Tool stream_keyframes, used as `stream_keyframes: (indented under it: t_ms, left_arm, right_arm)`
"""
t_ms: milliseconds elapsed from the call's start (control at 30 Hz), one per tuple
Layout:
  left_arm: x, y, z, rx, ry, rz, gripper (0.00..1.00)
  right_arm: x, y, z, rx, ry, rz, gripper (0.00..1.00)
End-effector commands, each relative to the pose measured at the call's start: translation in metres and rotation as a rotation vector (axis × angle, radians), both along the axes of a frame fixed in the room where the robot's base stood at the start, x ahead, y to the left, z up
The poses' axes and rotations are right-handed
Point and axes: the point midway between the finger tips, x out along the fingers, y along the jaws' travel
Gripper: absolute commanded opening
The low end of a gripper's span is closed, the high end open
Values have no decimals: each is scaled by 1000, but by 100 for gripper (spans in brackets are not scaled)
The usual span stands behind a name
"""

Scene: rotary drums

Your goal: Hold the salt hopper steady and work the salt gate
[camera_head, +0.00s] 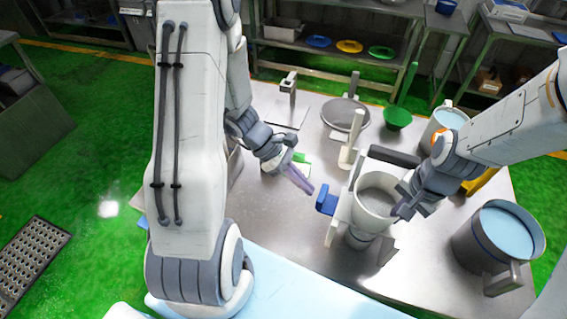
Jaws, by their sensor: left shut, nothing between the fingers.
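The salt hopper (358,207) is a pale round vessel with a grey inside, standing on the steel table right of the middle. A blue handle (327,199), likely that of the salt gate, sticks out on its left side. My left gripper (308,188) is shut and empty, its tips just left of the blue handle with a small gap seeming to show. My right gripper (402,209) is at the hopper's right rim. Its fingers are partly hidden, and I cannot tell whether they grip the rim. The hopper's underside is mostly hidden.
A large grey pot with pale blue contents (507,232) stands at the right. A green bowl (397,118), a round grey pan (345,114) and another pot (449,118) stand farther back. A pale upright post (350,146) rises behind the hopper. The table's left front is clear.

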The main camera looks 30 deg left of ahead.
Motion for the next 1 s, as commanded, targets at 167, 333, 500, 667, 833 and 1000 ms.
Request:
stream_keyframes:
  t_ms: [167, 333, 500, 667, 833, 1000]
  left_arm:
    - [1, 38, 14, 10, -13, 8, 0]
    - [-1, 66, 41, 12, -11, 8, 0]
    - [-3, 85, 60, 12, -8, 6, 0]
    - [-4, 94, 69, 10, -6, 6, 0]
    - [-4, 95, 71, 9, -4, 5, 0]
    - [-4, 95, 70, 9, -6, 5, 0]
  right_arm:
    - [1, 0, 1, 0, -2, -1, 0]
    - [1, -1, 0, 0, -3, -1, 0]
    - [1, -1, 0, 0, -3, -1, 0]
    - [1, -1, 0, 0, -3, -1, 0]
    - [1, -1, 1, 0, -3, -1, 0]
    - [1, -1, 1, -1, -4, -1, 18]
